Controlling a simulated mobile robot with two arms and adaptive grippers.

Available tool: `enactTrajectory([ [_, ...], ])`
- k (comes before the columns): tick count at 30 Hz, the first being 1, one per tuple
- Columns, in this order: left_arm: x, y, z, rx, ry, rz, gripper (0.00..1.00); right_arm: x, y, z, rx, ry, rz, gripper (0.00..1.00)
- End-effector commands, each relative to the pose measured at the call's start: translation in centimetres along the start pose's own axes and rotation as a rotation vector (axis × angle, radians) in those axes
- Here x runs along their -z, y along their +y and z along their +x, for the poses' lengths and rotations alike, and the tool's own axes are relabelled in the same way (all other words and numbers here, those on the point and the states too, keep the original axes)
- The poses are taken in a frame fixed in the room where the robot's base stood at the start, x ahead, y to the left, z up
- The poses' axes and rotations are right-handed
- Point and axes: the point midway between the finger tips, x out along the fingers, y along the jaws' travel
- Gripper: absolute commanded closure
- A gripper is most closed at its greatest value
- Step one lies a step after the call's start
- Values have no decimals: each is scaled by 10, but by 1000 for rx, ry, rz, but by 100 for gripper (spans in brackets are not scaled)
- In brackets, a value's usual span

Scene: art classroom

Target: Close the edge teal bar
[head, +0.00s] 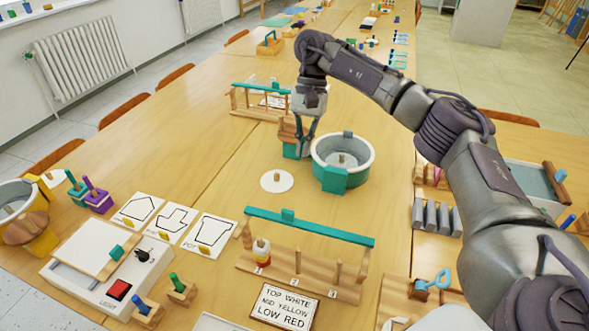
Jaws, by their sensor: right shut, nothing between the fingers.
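A wooden peg rack (318,288) stands at the front centre, with a long teal bar (325,231) running across above its pegs. Red, yellow and white pieces (261,252) are stacked on the rack's left peg. A second wooden rack farther back has its own teal bar (256,88), its right end near my arm. My right gripper (302,142) is shut and empty, pointing down by a wood and teal block (289,149), left of the round tub; contact is unclear. My left gripper is out of view.
A grey and teal tub (361,150) stands right of the gripper, with a white disc (277,181) left of it. A sign (285,307) lies before the front rack. Shape cards (172,222) and a white switch box (90,265) are at left.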

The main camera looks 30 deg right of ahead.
Motion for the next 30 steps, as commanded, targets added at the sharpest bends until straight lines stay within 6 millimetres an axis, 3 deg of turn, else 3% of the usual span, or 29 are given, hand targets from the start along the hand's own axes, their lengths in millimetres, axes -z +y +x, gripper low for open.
enactTrajectory([
  [6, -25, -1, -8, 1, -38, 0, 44, 0, 1, 32, -5, -2, 0, 100],
  [15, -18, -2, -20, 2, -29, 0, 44, -1, 1, 96, -4, -3, 1, 100],
  [21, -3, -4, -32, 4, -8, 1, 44, -28, 0, 105, -1, -1, -1, 100],
  [30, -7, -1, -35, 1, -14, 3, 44, -38, 0, 112, 1, -1, 2, 100],
])
